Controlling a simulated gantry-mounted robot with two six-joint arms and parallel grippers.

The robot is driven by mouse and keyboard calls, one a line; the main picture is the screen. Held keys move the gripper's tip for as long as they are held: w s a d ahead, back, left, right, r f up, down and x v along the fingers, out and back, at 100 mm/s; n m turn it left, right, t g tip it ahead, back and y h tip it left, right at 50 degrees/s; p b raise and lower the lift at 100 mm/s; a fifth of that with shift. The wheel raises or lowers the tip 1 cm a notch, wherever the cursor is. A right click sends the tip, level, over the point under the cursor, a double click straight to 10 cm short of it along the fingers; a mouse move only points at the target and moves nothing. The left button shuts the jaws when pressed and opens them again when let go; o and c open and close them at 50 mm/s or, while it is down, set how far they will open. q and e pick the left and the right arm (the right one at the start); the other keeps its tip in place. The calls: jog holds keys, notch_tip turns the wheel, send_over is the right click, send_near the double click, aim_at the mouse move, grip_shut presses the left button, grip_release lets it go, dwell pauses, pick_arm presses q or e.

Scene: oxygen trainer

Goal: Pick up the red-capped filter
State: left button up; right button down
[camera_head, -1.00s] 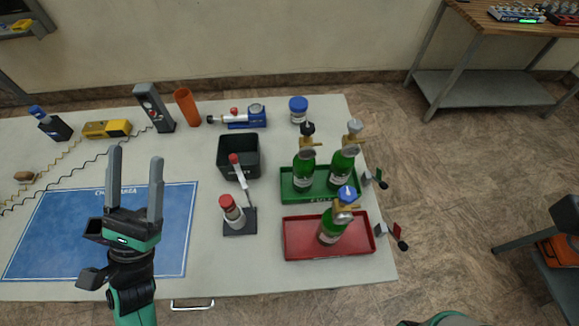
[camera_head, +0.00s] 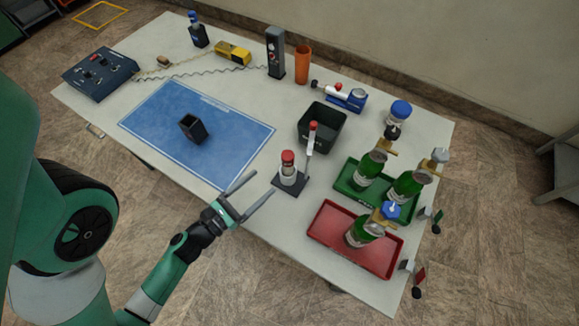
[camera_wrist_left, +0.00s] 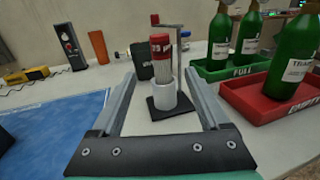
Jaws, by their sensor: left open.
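The red-capped filter (camera_head: 288,158) stands upright in a white cup on a small dark stand (camera_head: 290,183), near the front edge of the table. In the left wrist view, the filter (camera_wrist_left: 160,50) shows a red cap and a clear ribbed body, centred beyond my fingers. A thin post with a red-topped part rises beside it. My left gripper (camera_head: 255,196) is open and empty at the table's front edge, just short of the stand, its fingers pointing at it. The left wrist view shows the open fingers (camera_wrist_left: 166,103) with the stand ahead between them. My right gripper is not in view.
A black bin (camera_head: 322,128) stands behind the filter. A red tray (camera_head: 330,240) and a green tray (camera_head: 345,180) with green bottles stand to the right. A blue mat (camera_head: 225,140) with a small black box (camera_head: 192,129) lies to the left.

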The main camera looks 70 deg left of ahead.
aim_at(283, 164)
pick_arm(q)
jog(key=b+x, duration=0.1)
jog(key=x, duration=0.4)
jog(key=shift+w, duration=0.35)
jog(key=shift+w+a, duration=0.1)
jog(key=shift+w, duration=0.15)
jog(key=shift+w+a, duration=0.1)
jog(key=shift+w, duration=0.05)
jog(key=p+x, duration=0.1)
jog(key=x, duration=0.3)
jog(key=shift+a+r+p, duration=0.1)
jog(key=shift+r+p, duration=0.05)
jog(key=shift+p, duration=0.2)
jog(key=shift+w+a, duration=0.1)
jog(key=shift+w, duration=0.25)
jog(key=shift+s, duration=0.1)
grip_shut()
